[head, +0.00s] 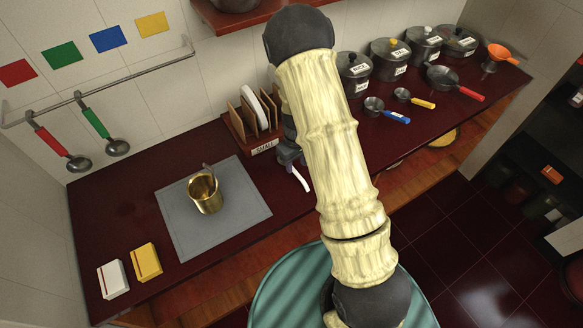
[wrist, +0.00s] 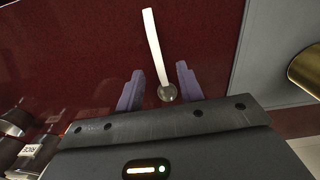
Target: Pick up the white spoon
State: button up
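The white spoon (wrist: 154,47) has a long white handle and a small metal bowl. It lies on the dark red counter (wrist: 80,40). In the wrist view the bowl end is between the two purple fingers of my gripper (wrist: 160,69), and the handle points away from it. The fingers are apart, with a gap on each side of the spoon. In the head view the white handle (head: 302,180) shows beside my gripper (head: 291,160), near the counter's front edge. My arm hides part of the gripper and counter there.
A wooden rack (head: 255,124) stands just behind my gripper. A grey mat (head: 240,215) with a brass cup (head: 205,192) is to the left. Dark pots (head: 354,72) and small pans, including one with a blue handle (head: 397,117), stand to the right. A shelf (head: 225,20) hangs above.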

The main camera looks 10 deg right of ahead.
aim_at(297, 173)
dwell(0.3)
jog(key=shift+w+d+f+p, duration=0.15)
jog(key=shift+f+p, duration=0.95)
jog(key=shift+f, duration=1.5)
jog(key=shift+c, duration=0.3)
grip_shut()
